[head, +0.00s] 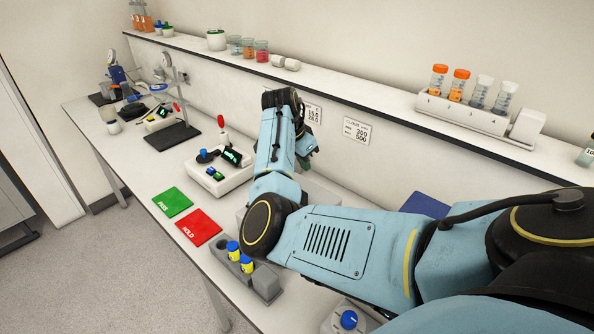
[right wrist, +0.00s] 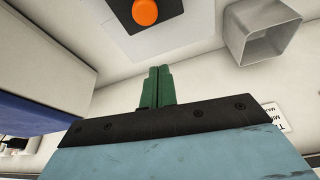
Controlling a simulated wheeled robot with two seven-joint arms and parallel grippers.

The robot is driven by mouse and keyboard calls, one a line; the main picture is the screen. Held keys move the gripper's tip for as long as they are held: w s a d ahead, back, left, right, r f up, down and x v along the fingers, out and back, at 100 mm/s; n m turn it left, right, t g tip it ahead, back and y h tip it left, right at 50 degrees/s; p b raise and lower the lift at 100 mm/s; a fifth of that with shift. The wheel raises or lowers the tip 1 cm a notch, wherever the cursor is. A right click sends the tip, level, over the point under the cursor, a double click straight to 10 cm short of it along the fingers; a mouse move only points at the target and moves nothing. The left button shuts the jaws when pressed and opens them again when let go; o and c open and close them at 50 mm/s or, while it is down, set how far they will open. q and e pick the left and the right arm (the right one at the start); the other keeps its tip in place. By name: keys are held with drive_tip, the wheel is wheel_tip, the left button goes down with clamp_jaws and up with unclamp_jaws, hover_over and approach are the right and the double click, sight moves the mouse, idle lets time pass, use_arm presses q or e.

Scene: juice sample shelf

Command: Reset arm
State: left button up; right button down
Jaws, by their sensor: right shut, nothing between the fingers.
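My right arm crosses the head view from the lower right and bends up over the bench. My right gripper (head: 306,160) is partly hidden behind its own wrist, in front of the shelf wall. In the right wrist view its green fingers (right wrist: 157,86) are pressed together, with nothing between them. My left gripper is not in view.
The bench (head: 150,172) holds a green PASS mat (head: 172,202), a red HOLD mat (head: 198,227), a grey rack (head: 264,284) with two yellow-and-blue vials, and a white device (head: 218,174). A shelf (head: 370,98) above carries a tube rack (head: 460,112).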

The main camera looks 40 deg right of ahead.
drive_tip(key=v, duration=0.8)
drive_tip(key=shift+a+b, duration=0.25)
drive_tip(key=shift+b, duration=0.1)
drive_tip(key=shift+f, duration=0.1)
